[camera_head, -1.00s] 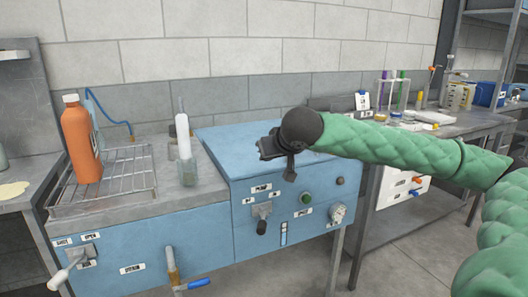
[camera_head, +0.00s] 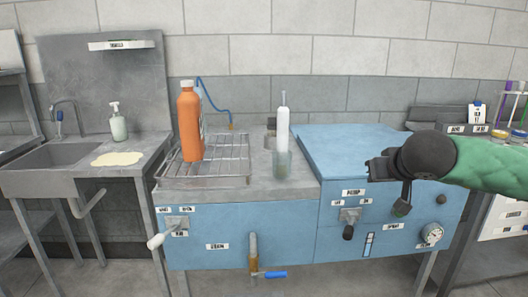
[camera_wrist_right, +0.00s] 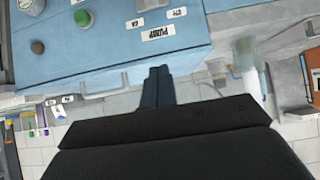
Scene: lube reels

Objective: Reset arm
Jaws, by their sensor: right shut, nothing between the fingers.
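My right arm, in a green quilted sleeve, comes in from the right in the head view. My right gripper (camera_head: 376,170) is in front of the blue machine (camera_head: 355,150), near its front top edge. In the right wrist view the fingers (camera_wrist_right: 157,72) are together and empty, with the blue panel and its PUMP label (camera_wrist_right: 157,32) beyond them. I cannot tell the exact gap to the panel. My left gripper is not in view.
An orange bottle (camera_head: 190,125) stands on a wire rack (camera_head: 215,180). Levers (camera_head: 350,215) and a gauge (camera_head: 432,234) are on the machine's front. A sink (camera_head: 60,155) with a soap bottle (camera_head: 118,125) is at left.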

